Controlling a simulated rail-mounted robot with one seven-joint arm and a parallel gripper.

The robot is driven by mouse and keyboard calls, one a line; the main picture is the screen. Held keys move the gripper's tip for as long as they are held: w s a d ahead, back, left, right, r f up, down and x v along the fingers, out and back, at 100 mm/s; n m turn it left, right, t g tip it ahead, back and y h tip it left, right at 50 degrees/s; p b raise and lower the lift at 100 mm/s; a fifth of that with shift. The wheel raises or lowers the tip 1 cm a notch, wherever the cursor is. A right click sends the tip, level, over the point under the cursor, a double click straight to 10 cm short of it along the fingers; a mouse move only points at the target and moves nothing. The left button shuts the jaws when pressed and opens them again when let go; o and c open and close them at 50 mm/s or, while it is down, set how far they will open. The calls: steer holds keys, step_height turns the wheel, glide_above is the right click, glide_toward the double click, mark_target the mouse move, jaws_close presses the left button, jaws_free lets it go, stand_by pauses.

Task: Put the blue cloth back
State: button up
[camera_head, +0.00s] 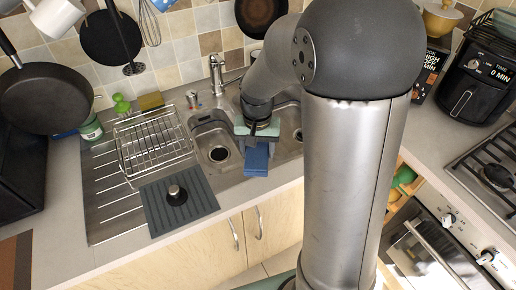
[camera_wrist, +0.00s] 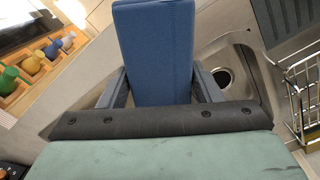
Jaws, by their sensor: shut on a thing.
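The blue cloth (camera_head: 256,160) is a flat, folded-looking rectangle in front of the sink's middle, below my gripper (camera_head: 257,135). In the wrist view the blue cloth (camera_wrist: 155,45) stretches away from between the two fingers of my gripper (camera_wrist: 160,85). My gripper is shut on the cloth, with one grey finger on each side of it. I cannot tell whether the cloth touches the counter or sink edge. Part of the sink behind it is hidden by the gripper and cloth.
A sink basin (camera_head: 213,140) lies left of the gripper, with a faucet (camera_head: 217,72) behind. A wire dish rack (camera_head: 153,140) and a grey mat (camera_head: 180,200) with a plug occupy the drainboard. An air fryer (camera_head: 477,80) and stove (camera_head: 490,165) are at the right.

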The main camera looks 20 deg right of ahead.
steer(key=shift+f, duration=0.1)
step_height(320, 180, down, 8)
steer(key=b, duration=0.6)
steer(key=shift+b, duration=0.3)
steer(key=shift+f, duration=0.25)
steer(key=o, duration=1.4)
steer(key=shift+c, duration=0.2)
steer(key=shift+b, duration=0.3)
step_height(320, 180, up, 17)
steer(key=shift+r+b, duration=0.2)
steer(key=shift+b, duration=0.15)
steer(key=s+f+n, duration=0.2)
steer(key=s+f, duration=0.3)
steer(key=s, duration=0.4)
steer(key=s+a+f+n, duration=0.1)
steer(key=s+f+n, duration=0.1)
steer(key=s+f, duration=0.3)
steer(key=s, duration=0.4)
steer(key=shift+t, duration=0.3)
